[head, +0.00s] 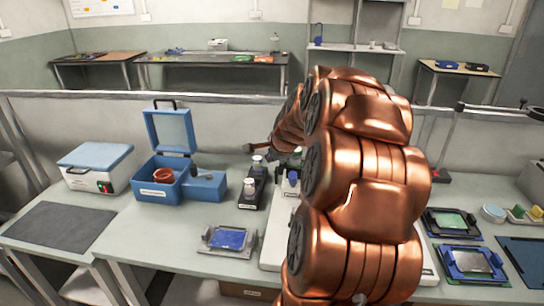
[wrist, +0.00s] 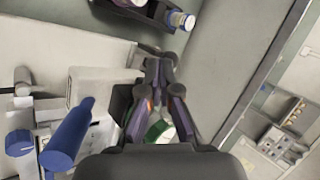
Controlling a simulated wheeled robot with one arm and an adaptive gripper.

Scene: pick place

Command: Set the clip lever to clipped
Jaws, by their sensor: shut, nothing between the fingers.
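My gripper (wrist: 160,68) shows in the wrist view with its dark fingers closed together at the tips and nothing held. A blue lever-like handle (wrist: 68,135) stands to the left of the fingers, apart from them, on a pale device (wrist: 100,85). A blue knob (wrist: 20,142) is farther left. A green round part (wrist: 160,130) shows partly behind the fingers. I cannot tell for sure which part is the clip lever or how it is set. In the head view my copper arm hides much of the white device (head: 272,245), and a blue knob (head: 293,178) shows beside the arm.
A black holder (head: 252,190) with white-capped bottles stands left of the device. An open blue box (head: 160,180) and a blue-lidded white box (head: 97,167) stand farther left. A fixture with a blue plate (head: 228,238) lies in front. Trays (head: 470,262) lie right of my arm.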

